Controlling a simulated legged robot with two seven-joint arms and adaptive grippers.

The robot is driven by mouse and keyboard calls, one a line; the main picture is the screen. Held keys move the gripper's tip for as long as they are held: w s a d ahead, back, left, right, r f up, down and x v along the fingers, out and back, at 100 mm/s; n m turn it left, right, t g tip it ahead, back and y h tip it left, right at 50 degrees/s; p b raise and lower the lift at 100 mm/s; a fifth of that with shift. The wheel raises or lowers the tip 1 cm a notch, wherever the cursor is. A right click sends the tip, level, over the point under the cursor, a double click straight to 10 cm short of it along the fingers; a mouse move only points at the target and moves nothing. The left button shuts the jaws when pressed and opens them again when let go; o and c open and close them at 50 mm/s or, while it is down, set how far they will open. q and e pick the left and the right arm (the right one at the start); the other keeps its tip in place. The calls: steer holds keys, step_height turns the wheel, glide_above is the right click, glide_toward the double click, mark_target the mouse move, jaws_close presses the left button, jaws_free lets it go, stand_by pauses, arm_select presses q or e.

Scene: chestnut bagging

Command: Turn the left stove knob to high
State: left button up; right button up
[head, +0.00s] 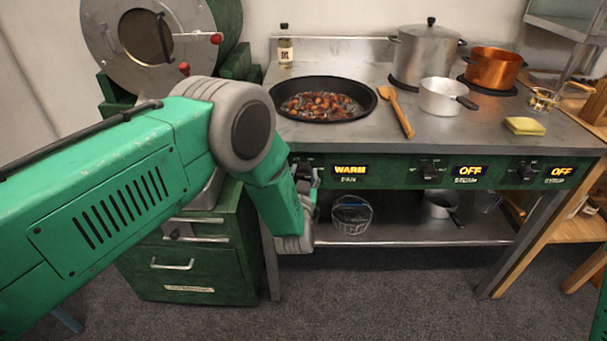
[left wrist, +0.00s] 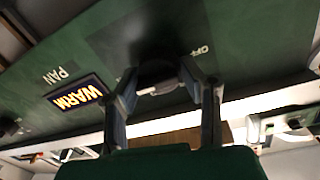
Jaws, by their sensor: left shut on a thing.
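The left stove knob (head: 303,170) is on the green front panel below the pan, mostly hidden by my left arm. The display (head: 350,170) beside it reads WARM, with PAN under it. The left wrist view shows the dark knob (left wrist: 158,74) between the two fingers, with the WARM display (left wrist: 76,95) to the left. My left gripper (left wrist: 158,88) is shut on the knob; it also shows at the panel in the head view (head: 306,182). The mark OFF is readable near the knob. My right gripper is not in view.
A black pan (head: 272,92) with chestnuts stands above the knob. A wooden spoon (head: 397,110), a white saucepan (head: 440,96), a steel pot (head: 427,55) and a copper pot (head: 493,68) stand to the right. The other two displays read OFF. A wire basket (head: 352,215) is on the lower shelf.

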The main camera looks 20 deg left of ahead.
arm_select(q)
steer(key=shift+s+d+f, duration=0.15)
steer(key=shift+s+f, duration=0.05)
steer(key=shift+f, duration=0.15)
steer(key=o, duration=1.1)
steer(key=shift+o, duration=0.2)
steer(key=shift+w+r, duration=0.1)
steer(key=shift+w, duration=0.05)
steer(key=shift+r, duration=0.1)
steer(key=v, duration=1.2)
